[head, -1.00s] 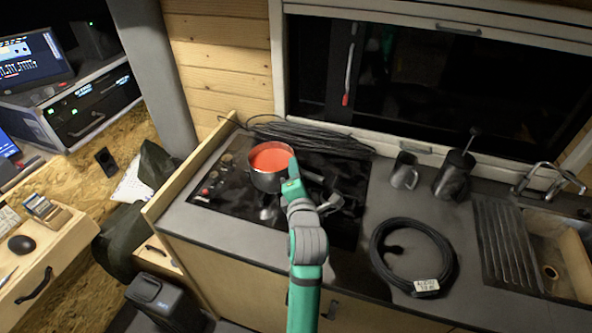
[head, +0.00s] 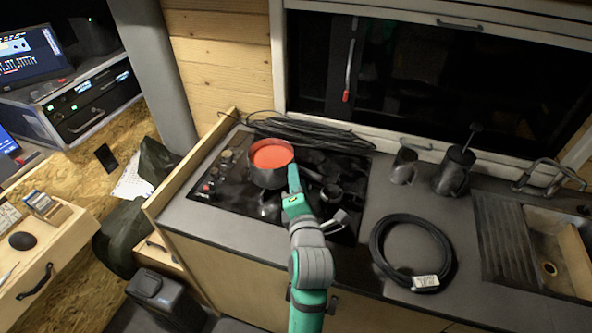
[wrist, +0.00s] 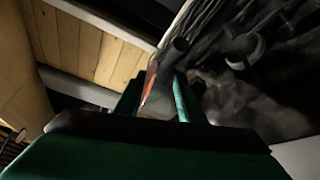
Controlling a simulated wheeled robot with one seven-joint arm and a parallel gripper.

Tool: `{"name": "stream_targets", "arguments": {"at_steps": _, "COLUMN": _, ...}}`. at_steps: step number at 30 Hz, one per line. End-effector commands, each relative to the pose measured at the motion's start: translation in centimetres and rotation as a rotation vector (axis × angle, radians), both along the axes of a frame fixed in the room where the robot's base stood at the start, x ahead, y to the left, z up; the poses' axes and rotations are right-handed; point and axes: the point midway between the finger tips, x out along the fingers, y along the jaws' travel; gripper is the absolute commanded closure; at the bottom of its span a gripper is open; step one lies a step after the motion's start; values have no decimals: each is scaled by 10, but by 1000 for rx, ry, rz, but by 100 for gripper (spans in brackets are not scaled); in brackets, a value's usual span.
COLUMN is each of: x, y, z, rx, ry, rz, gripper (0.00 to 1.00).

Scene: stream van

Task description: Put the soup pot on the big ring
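The soup pot (head: 265,177) is a grey metal pot filled with red soup. It is at the left back of the black hob (head: 232,190), upright, with a dark handle toward the right. The hob's rings under and around it are mostly hidden, so I cannot tell which ring it is over. My gripper (head: 293,178) is at the pot's right side, close to the rim and handle. In the wrist view my gripper's green fingers (wrist: 159,90) stand apart, with a strip of red soup (wrist: 149,82) between them. Contact with the pot is not clear.
A coiled black cable (head: 376,249) with a white tag lies on the worktop right of the hob. A dark mug (head: 403,166) and a dark jug (head: 453,174) stand behind it. Loose cables (head: 310,131) lie along the hob's back. A wooden edge (head: 190,172) bounds the left.

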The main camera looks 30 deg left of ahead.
Motion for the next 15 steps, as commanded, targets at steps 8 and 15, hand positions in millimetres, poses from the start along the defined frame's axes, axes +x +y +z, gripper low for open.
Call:
{"name": "stream_targets", "arguments": {"at_steps": 8, "x": -37, "y": -28, "z": 6, "rx": -1, "ry": 1, "rz": 0, "gripper": 64}}
{"name": "stream_targets", "arguments": {"at_steps": 15, "x": -47, "y": -37, "z": 8, "rx": 0, "ry": 0, "rz": 0, "gripper": 64}}
